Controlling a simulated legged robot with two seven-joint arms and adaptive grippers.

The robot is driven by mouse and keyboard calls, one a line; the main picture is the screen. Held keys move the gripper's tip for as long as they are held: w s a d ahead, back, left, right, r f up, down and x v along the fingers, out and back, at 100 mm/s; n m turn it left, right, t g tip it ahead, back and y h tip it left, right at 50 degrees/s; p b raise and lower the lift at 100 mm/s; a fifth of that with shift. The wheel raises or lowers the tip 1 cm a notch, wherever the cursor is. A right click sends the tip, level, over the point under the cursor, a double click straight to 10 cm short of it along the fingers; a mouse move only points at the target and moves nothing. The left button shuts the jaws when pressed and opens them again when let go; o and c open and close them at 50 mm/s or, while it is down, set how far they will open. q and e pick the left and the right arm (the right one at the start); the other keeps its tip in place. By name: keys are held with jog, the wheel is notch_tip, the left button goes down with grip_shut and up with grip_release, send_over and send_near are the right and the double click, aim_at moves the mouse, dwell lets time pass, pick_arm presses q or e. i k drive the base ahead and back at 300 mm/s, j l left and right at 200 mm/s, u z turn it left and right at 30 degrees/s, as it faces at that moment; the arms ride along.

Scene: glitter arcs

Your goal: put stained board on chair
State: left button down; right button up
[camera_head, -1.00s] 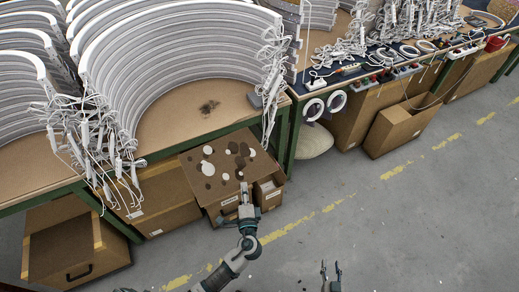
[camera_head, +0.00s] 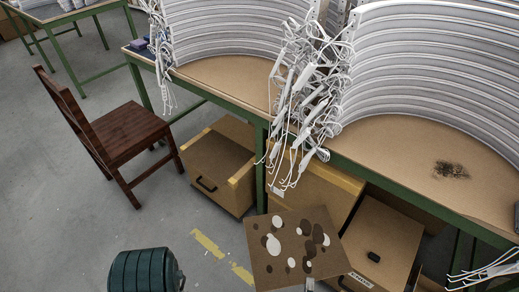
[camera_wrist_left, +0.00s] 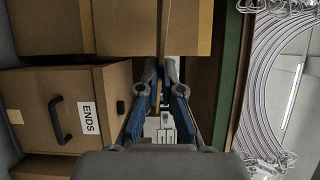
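The stained board (camera_head: 262,262) is a brown panel with white and dark round spots. It is low in the middle of the head view, tilted, in front of the cardboard boxes under the bench. My left gripper (camera_head: 310,284) just shows at its lower edge. In the left wrist view, the fingers (camera_wrist_left: 161,78) are close together around a thin brown strip that looks like the board edge-on. The dark brown wooden chair (camera_head: 124,136) stands upright on the floor at the left, its seat bare. My right gripper is out of view.
A green bench (camera_head: 262,178) carrying white arcs and hanging cables runs along the right. Cardboard boxes with black handles (camera_head: 218,165) stand under it. A dark green ribbed canister (camera_head: 143,272) is at the bottom left. Grey floor (camera_head: 75,225) is open in front of the chair.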

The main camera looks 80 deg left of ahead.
aim_at(133, 134)
jog(key=j+u, duration=0.6)
jog(key=j, duration=0.2)
jog(key=i+j+u, duration=0.1)
jog(key=j+u, duration=0.2)
jog(key=i+j+u, duration=0.1)
jog(key=j+u, duration=0.2)
jog(key=j, duration=0.15)
jog(key=i+j+u, duration=0.15)
jog(key=j+u, duration=0.15)
jog(key=i+j+u, duration=0.4)
jog(key=j+u, duration=0.2)
jog(key=j, duration=0.1)
